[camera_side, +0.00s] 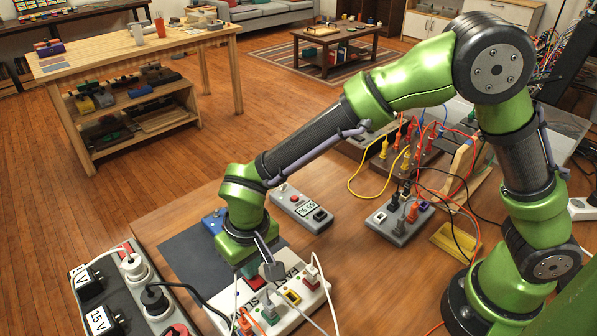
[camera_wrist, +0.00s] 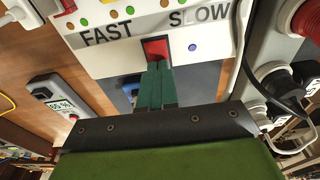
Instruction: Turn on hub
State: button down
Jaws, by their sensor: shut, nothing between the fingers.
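The hub is a white panel marked FAST and SLOW, in the side view (camera_side: 306,301) and the wrist view (camera_wrist: 215,45). Its red rocker switch (camera_wrist: 155,47) sits between the two words in the wrist view. My gripper (camera_wrist: 158,67) is shut and empty, its dark green fingers pointing at the switch and covering its lower part. I cannot tell whether the fingertips touch it. Whether the hub is on cannot be told.
A grey power strip (camera_side: 112,290) with plugs and adapters stands left of the hub. A grey box with a display (camera_side: 302,207) and a grey socket block (camera_side: 399,221) lie behind it. Cables cross the hub's front. A dark mat (camera_side: 197,262) lies beside it.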

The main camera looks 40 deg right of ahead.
jog(key=shift+w+f, duration=0.1)
jog(key=shift+f, duration=0.25)
jog(key=shift+s, duration=0.2)
jog(key=shift+s+r, duration=0.15)
jog(key=shift+s, duration=0.55)
jog(key=shift+r, duration=0.65)
notch_tip(320, 180, up, 13)
jog(key=s, duration=0.1)
jog(key=shift+s, duration=0.3)
